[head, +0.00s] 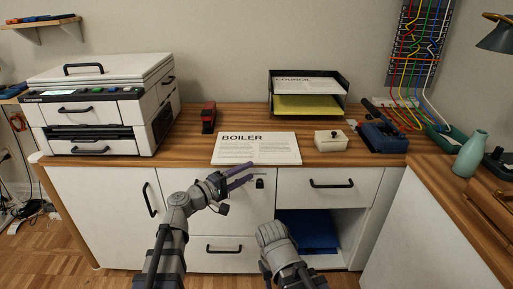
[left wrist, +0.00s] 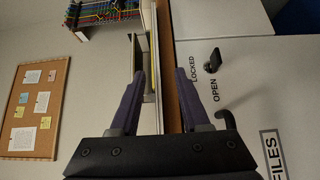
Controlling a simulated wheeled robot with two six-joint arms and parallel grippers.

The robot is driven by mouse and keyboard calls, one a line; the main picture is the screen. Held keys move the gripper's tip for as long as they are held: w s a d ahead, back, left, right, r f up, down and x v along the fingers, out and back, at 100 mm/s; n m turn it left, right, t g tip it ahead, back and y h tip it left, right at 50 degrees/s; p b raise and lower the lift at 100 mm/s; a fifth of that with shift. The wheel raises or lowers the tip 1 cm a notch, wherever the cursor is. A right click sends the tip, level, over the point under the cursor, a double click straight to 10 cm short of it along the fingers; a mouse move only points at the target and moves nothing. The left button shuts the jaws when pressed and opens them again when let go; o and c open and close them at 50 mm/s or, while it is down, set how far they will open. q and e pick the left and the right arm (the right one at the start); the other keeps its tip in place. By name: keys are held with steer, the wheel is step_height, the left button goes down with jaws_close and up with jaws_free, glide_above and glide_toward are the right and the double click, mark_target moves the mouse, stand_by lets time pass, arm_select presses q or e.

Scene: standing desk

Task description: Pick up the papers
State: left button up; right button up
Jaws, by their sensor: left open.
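A stack of white papers (head: 257,148) headed BOILER lies flat at the front edge of the wooden desk. My left gripper (head: 240,178) is open in front of that edge, just below the papers, and looks empty. In the left wrist view my left gripper (left wrist: 155,100) has its two fingers apart, one each side of the desk edge and a thin pale strip that looks like the papers edge-on. I cannot tell whether the fingers touch the papers. My right arm shows low in the head view, but I see no gripper fingers on it.
A printer (head: 100,105) stands left and a red stapler (head: 208,117) behind the papers. A black tray (head: 346,90) with other sheets stands behind. A small cream box (head: 331,140) and blue hole punch (head: 384,136) sit right. White drawers (head: 325,186) front the desk.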

mark_target(264, 164)
arm_select(q)
steer(key=shift+s+d+r+x, duration=0.1)
steer(key=shift+x, duration=0.9)
steer(key=shift+s+d+r+x, duration=0.1)
steer(key=shift+s+x, duration=0.05)
steer(key=shift+x, duration=0.85)
steer(key=shift+s+d+r+x, duration=0.1)
steer(key=shift+x, duration=0.9)
steer(key=shift+c, duration=0.3)
jaws_close()
